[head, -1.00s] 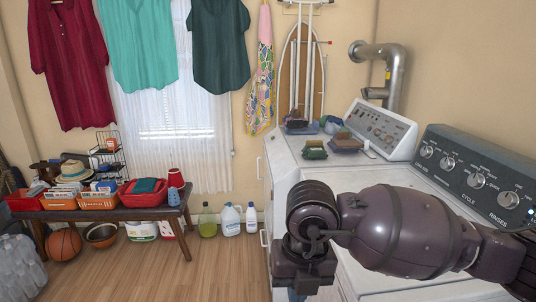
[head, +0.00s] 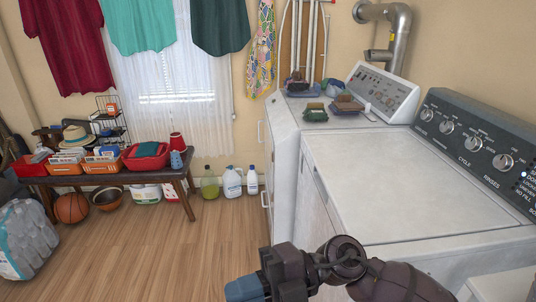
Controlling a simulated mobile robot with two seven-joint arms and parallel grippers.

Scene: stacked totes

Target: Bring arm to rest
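My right arm comes in at the bottom right. Its wrist and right gripper (head: 246,289) show low in the head view, in front of the washer and over the floor. The gripper's end is a blue-grey shape cut by the bottom edge, and whether its fingers are open or shut does not show. My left gripper is out of view.
The near white machine's lid (head: 390,180) is bare, with a dark control panel (head: 475,140) behind. A bench (head: 75,181) with orange and red bins stands at the left. Bottles (head: 232,182) stand by the wall. The wood floor (head: 150,235) is clear in the middle.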

